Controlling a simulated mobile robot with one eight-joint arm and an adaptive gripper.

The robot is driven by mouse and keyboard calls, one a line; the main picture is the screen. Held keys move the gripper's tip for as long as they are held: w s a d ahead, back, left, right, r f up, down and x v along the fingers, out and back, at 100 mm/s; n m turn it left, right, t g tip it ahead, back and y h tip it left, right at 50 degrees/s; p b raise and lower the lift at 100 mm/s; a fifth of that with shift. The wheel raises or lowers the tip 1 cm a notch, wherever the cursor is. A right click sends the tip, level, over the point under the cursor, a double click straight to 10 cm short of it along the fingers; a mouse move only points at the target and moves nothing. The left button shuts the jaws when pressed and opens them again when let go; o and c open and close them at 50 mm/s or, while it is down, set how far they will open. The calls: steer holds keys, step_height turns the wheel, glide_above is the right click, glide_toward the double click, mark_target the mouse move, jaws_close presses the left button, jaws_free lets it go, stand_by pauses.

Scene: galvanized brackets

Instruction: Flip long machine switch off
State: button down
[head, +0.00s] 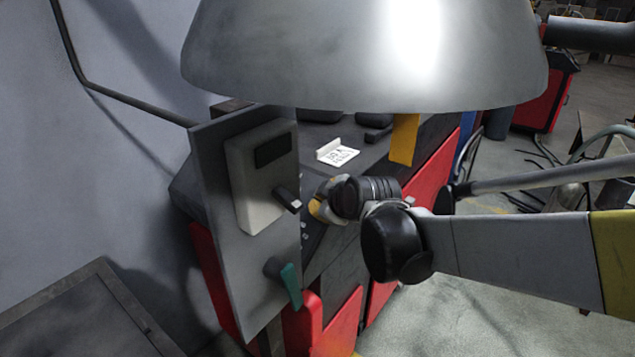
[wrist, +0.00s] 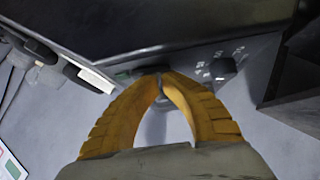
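A grey upright panel (head: 222,240) carries a pale box (head: 255,180) with a dark window. A dark lever with a white tip (head: 288,198) sticks out of the box toward the right. A teal handle (head: 288,283) sits lower on the panel and hangs downward. The pictures do not show which one is the long switch. My gripper (head: 318,207) is to the right of the white-tipped lever, apart from it in the head view, partly hidden by my wrist. In the wrist view, its yellow fingers (wrist: 161,77) curve together with tips meeting; nothing is clearly held.
A large metal hood (head: 300,60) hangs above. In the wrist view, a dark knob (wrist: 223,68) sits on a labelled strip beyond the fingertips. Open floor (head: 440,320) shows at lower right.

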steer(key=shift+d, duration=0.1)
steer(key=shift+w+r+p, duration=0.15)
steer(key=shift+r+p, duration=0.45)
steer(key=shift+r, duration=0.15)
